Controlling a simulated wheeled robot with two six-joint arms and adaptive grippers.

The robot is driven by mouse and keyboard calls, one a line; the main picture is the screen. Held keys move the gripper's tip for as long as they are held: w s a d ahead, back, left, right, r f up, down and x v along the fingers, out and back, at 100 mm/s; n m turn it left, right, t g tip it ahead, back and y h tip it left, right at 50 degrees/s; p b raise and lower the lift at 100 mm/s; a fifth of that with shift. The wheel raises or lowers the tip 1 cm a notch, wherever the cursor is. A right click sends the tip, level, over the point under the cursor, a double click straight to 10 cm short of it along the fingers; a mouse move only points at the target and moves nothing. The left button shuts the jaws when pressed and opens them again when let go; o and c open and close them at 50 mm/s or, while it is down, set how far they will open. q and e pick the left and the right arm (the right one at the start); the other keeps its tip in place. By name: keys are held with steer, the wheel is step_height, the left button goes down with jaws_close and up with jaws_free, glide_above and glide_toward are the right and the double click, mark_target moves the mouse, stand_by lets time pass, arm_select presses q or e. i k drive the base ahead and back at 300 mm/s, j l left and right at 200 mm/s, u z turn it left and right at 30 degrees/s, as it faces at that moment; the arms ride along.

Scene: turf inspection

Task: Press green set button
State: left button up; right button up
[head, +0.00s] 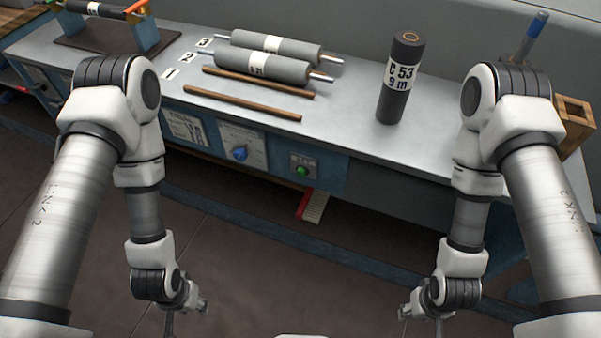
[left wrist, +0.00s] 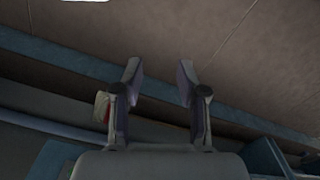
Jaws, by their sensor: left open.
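The green set button (head: 302,171) sits on a small grey plate on the blue front panel of the bench, right of the blue knob, in the head view. My left gripper (head: 202,306) hangs low in front of the bench, below and left of the button and well apart from it. In the left wrist view the left gripper (left wrist: 160,85) is open and empty, its two fingers spread over the floor. My right gripper (head: 405,310) is low at the right; its fingers are too small to tell their state.
A blue knob (head: 240,153) is on the same front panel. On the bench top (head: 345,135) lie grey rollers (head: 262,67) and wooden rods (head: 240,104); a dark roll marked C 53 (head: 400,80) stands upright. A red-and-white object (head: 313,206) is below the button. Floor in front is clear.

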mark_target(302, 172)
steer(key=i+l, duration=0.1)
steer(key=l, duration=0.7)
steer(key=i+l+u, duration=0.1)
steer(key=l, duration=0.7)
